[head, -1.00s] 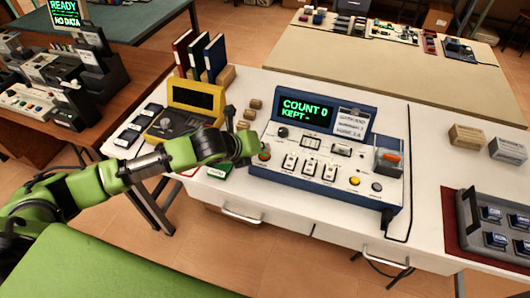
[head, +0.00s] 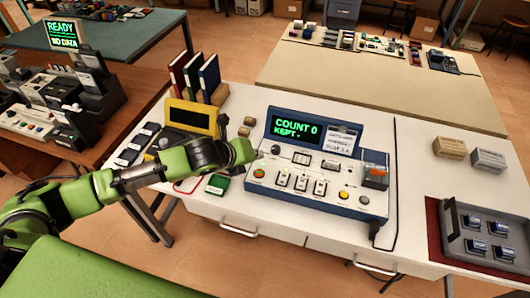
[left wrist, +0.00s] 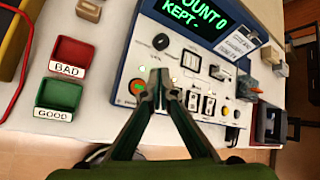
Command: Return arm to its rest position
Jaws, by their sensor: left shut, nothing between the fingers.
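My left arm reaches in from the left in the head view. Its green gripper (head: 252,151) is at the left side of the blue-and-white counting device (head: 345,203). The fingers (left wrist: 160,78) are shut with nothing between them, seen over the device's panel in the left wrist view. The device's screen (head: 297,130) reads "COUNT 0, KEPT -". Whether the fingers touch the panel is unclear. My right gripper is not in view.
A green "GOOD" tray (left wrist: 58,95) and a red "BAD" tray (left wrist: 70,55) lie left of the device. A yellow meter (head: 192,117) and several binders (head: 208,76) stand behind. A grey tray (head: 484,240) sits on the right. Open floor lies in front of the table.

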